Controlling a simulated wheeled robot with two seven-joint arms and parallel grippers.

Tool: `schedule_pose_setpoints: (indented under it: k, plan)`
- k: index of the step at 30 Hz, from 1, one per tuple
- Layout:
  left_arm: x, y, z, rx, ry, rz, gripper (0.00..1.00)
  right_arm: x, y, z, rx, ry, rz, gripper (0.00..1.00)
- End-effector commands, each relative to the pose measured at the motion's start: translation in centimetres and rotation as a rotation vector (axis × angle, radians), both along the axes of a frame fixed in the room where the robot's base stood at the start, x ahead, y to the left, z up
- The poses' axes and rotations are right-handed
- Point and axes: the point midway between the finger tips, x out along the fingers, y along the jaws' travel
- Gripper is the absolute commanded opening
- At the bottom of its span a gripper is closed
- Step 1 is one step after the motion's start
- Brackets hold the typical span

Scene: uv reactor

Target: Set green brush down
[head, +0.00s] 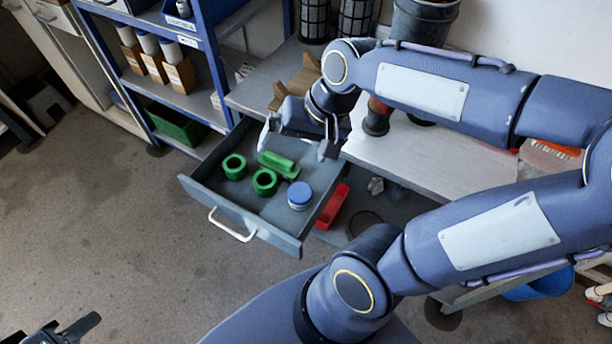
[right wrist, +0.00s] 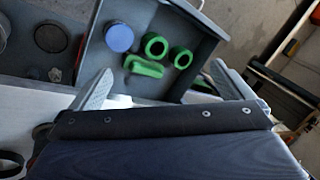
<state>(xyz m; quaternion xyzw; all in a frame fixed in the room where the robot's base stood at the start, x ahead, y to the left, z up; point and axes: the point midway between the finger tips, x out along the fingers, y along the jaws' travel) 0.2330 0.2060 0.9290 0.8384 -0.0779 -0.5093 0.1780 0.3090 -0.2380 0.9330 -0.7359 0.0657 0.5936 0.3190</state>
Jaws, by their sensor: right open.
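The green brush (head: 278,164) lies in the open grey drawer (head: 262,222), near the drawer's back. It also shows in the right wrist view (right wrist: 146,68). My right gripper (head: 298,146) is open and empty above the back of the drawer, its fingers spread either side of the brush. In the right wrist view, a gap shows between the brush and my right gripper (right wrist: 162,75). My left gripper (head: 58,331) shows only partly at the bottom left edge, dark and away from the drawer; its jaw state is unclear.
Two green rings (head: 234,167) and a blue-lidded jar (head: 299,195) share the drawer with the brush. A red bin (head: 332,206) stands right of the drawer. A grey workbench (head: 440,160) and a blue shelf rack (head: 205,60) stand behind. The floor at left is clear.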

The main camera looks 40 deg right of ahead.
Motion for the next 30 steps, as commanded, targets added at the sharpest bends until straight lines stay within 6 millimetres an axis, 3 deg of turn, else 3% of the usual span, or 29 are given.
schedule_pose_setpoints:
  k: [1, 3, 9, 21, 23, 30]
  plan:
    - [0.0, 0.0, 0.0, 0.000, 0.000, 0.000, 0.36, -2.0, 0.5, 0.3, -0.006, -0.071, 0.061, 1.00]
    - [0.0, 0.0, 0.0, 0.000, 0.000, 0.000, 0.36, -4.0, 1.4, 0.4, -0.030, -0.156, 0.153, 1.00]
    - [0.0, 0.0, 0.0, 0.000, 0.000, 0.000, 0.36, -7.1, 2.9, -0.3, -0.098, -0.299, 0.312, 1.00]
    - [0.0, 0.0, 0.2, 0.000, 0.000, 0.000, 0.36, -7.5, 3.1, -0.2, -0.115, -0.323, 0.343, 1.00]
    - [0.0, 0.0, 1.0, 0.000, 0.000, 0.000, 0.36, -7.5, 3.1, 0.5, -0.115, -0.323, 0.343, 1.00]
    - [0.0, 0.0, 6.4, 0.000, -0.001, 0.000, 0.36, -7.5, 3.1, 5.9, -0.114, -0.323, 0.342, 1.00]
